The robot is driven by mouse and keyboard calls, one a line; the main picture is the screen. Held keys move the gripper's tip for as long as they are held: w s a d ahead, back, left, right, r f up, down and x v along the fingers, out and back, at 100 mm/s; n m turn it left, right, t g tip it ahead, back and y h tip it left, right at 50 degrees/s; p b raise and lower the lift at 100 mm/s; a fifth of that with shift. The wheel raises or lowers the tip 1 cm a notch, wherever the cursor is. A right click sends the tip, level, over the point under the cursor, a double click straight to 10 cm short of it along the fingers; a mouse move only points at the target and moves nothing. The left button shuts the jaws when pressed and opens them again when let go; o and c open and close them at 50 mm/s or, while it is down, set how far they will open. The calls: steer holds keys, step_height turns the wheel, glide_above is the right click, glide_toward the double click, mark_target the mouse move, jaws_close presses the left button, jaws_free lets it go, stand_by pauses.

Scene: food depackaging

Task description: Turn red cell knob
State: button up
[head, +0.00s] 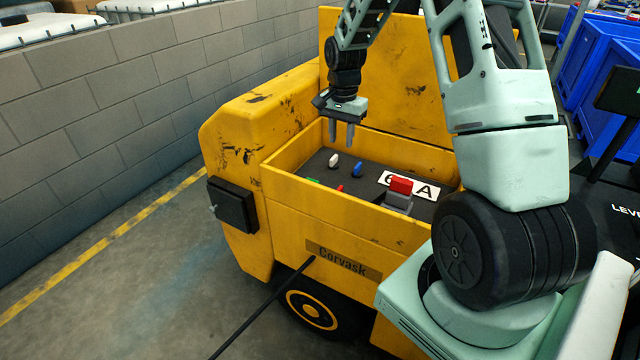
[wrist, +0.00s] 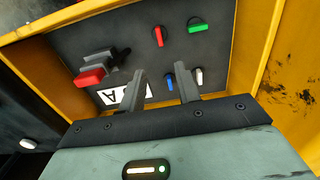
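The red knob (wrist: 159,37) stands on the dark panel inside the yellow machine's box, to the left of a green knob (wrist: 198,26) in the wrist view. In the head view only a little of the red knob (head: 340,188) shows above the box's front wall. My gripper (head: 342,140) points down above the panel, its two fingers apart and nothing between them. In the wrist view the fingertips (wrist: 161,74) lie below the red knob in the picture, close to a blue knob (wrist: 170,82) and a white knob (wrist: 199,77). My gripper appears clear of all the knobs.
A larger red-handled switch (head: 401,186) on a grey base stands at the right of the panel, beside a white label (head: 425,189). Yellow walls (head: 330,209) enclose the panel. A block wall (head: 130,90) stands to the left; blue bins (head: 605,75) stand at far right.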

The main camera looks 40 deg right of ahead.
mark_target(339, 189)
step_height(339, 189, down, 17)
steer(key=p, duration=0.3)
steer(key=shift+f, duration=0.1)
jaws_close()
